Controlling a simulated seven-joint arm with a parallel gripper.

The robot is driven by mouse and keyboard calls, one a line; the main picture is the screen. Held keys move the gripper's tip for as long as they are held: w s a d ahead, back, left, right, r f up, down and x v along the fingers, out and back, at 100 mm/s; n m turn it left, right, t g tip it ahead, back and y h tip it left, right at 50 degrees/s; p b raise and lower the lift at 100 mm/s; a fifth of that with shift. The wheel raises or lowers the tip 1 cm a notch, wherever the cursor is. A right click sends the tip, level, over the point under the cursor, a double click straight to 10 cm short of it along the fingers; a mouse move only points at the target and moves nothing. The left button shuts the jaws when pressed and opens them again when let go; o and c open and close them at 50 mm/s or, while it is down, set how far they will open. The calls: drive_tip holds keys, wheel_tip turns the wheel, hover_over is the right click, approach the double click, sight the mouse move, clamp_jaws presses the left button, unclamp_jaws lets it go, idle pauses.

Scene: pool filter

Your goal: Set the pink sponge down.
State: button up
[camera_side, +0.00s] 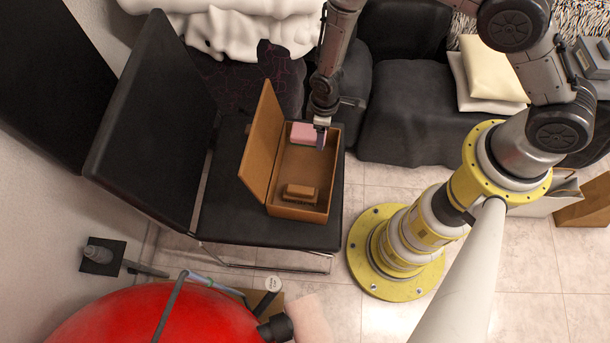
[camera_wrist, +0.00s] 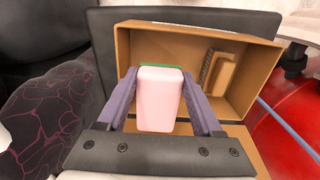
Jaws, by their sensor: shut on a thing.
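The pink sponge (camera_side: 304,133) has a green layer on one face. It is between the two purple fingers of my gripper (camera_side: 322,124), which is shut on it. In the wrist view the sponge (camera_wrist: 160,98) fills the space between the fingers of my gripper (camera_wrist: 161,100). In the side view the sponge is at the far end of an open brown box (camera_side: 311,170); I cannot tell whether it touches the box. The far part of the sponge is hidden by the gripper in the side view.
The box stands on a black chair (camera_side: 230,215), its lid (camera_side: 262,145) open to the left. A brown brush (camera_side: 299,192) lies at the near end of the box. The box's middle floor is clear. A red tank (camera_side: 160,315) stands in front of the chair.

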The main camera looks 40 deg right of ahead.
sight(320, 160)
wheel_tip(320, 160, down, 12)
drive_tip(key=shift+r, duration=0.1)
idle(0.5)
drive_tip(key=o, duration=1.3)
drive_tip(key=shift+f, duration=0.2)
wheel_tip(320, 160, up, 12)
drive_tip(key=shift+r, duration=0.2)
